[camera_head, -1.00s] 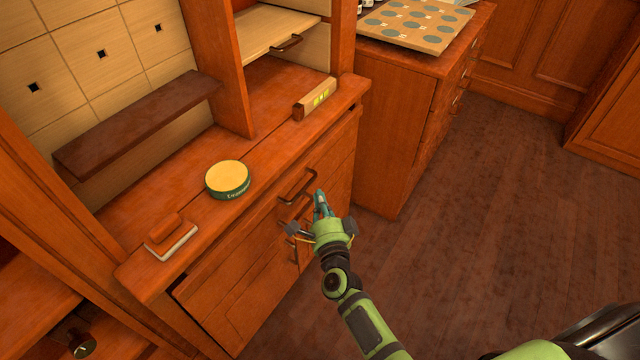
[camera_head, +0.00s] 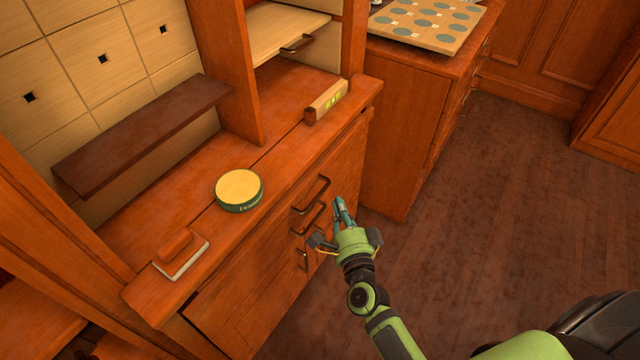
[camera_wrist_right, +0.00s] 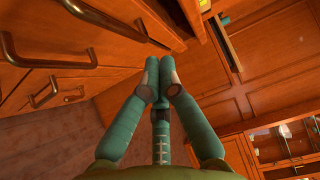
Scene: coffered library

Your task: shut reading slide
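A pale wooden board (camera_head: 287,31) with a dark handle (camera_head: 298,44) sticks out of the upper compartment in the head view; it looks like the reading slide. My right gripper (camera_head: 341,208) is in front of the lower cabinet, to the right of the dark handles (camera_head: 313,196) and apart from them. It is well below the board and not touching it. In the right wrist view its teal fingertips (camera_wrist_right: 159,75) are together with nothing seen between them. My left gripper is not in view.
A round yellow-topped tin (camera_head: 239,188), a block-shaped eraser (camera_head: 180,254) and a level-like wooden bar (camera_head: 327,101) lie on the cabinet ledge. A dark shelf (camera_head: 140,135) is behind. A side cabinet (camera_head: 405,130) with a dotted board (camera_head: 425,22) stands right; the floor (camera_head: 500,210) is clear.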

